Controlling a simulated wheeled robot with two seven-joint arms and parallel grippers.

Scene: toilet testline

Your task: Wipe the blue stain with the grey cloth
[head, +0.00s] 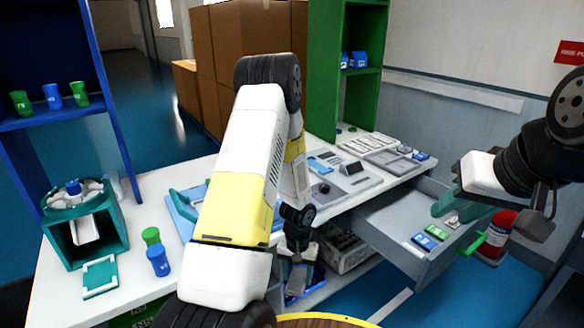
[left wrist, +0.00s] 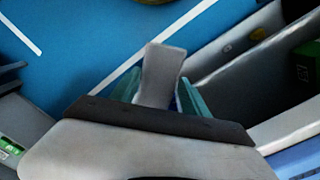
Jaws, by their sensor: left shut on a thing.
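My left gripper (head: 298,272) hangs down in front of the white table's front edge. In the left wrist view its teal fingers (left wrist: 158,92) are shut on the grey cloth (left wrist: 162,70), which sticks out beyond the fingertips over the blue floor. In the head view the cloth is small and hard to make out. My right gripper (head: 460,205) is at the right, above the pulled-out drawer, with its teal fingers apart and nothing seen between them. I cannot make out the blue stain in either view; my left arm covers part of the table.
The white table (head: 150,195) carries a teal holder (head: 85,235), green and blue cups and grey devices. The grey drawer (head: 390,240) stands open at the right, beside a red extinguisher (head: 497,235). A round brown top (head: 320,321) shows at the bottom edge.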

